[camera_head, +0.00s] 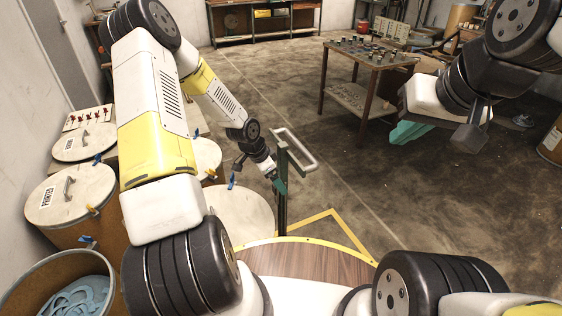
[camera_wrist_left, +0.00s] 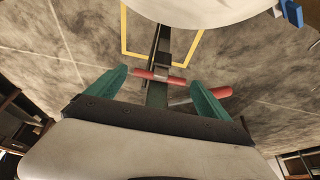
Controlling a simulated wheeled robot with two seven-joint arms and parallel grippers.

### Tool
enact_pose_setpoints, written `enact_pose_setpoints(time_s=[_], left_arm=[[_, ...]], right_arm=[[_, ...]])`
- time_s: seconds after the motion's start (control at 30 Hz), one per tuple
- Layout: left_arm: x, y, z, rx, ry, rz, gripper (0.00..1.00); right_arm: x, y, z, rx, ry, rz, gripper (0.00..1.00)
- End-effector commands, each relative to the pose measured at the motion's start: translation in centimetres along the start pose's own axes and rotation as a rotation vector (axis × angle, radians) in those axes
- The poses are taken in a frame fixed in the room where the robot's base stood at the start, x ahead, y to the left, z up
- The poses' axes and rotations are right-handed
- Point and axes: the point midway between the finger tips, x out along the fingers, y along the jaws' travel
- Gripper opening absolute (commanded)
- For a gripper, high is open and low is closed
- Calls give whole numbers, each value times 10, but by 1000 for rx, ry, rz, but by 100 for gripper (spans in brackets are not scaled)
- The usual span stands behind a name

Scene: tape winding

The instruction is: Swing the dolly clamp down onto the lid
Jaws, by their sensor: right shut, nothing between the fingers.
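The dolly's dark post (camera_head: 282,195) stands beside a pale round lid (camera_head: 243,212), with a grey loop handle (camera_head: 302,150) at its top. In the left wrist view a bar with red ends, apparently the clamp handle (camera_wrist_left: 160,79), crosses the post near my fingers, with the lid (camera_wrist_left: 205,9) at the top edge. My left gripper (camera_head: 277,184) is at the post; its teal fingers are apart in the left wrist view. Whether they touch the red bar I cannot tell. My right gripper (camera_head: 408,132) is shut and empty, raised at the right.
Lidded drums, one with a labelled lid (camera_head: 70,193), and an open drum with blue rings (camera_head: 75,299) line the left. A table with small parts (camera_head: 372,53) stands at the back. Yellow floor tape (camera_head: 345,228) runs near the post. The middle floor is clear.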

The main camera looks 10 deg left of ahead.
Motion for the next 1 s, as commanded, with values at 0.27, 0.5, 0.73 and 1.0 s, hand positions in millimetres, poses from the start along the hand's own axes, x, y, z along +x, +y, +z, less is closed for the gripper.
enact_pose_setpoints(time_s=[0.27,0.5,0.73,1.0], left_arm=[[0,0,0,0,0,0,33],[-1,0,1,-1,-1,0,12],[-2,0,6,-1,-3,0,12],[-5,0,20,-5,-7,2,12]], right_arm=[[0,0,0,0,0,0,0],[0,0,0,0,0,0,0],[0,0,0,0,0,0,0],[0,0,0,0,0,0,0]])
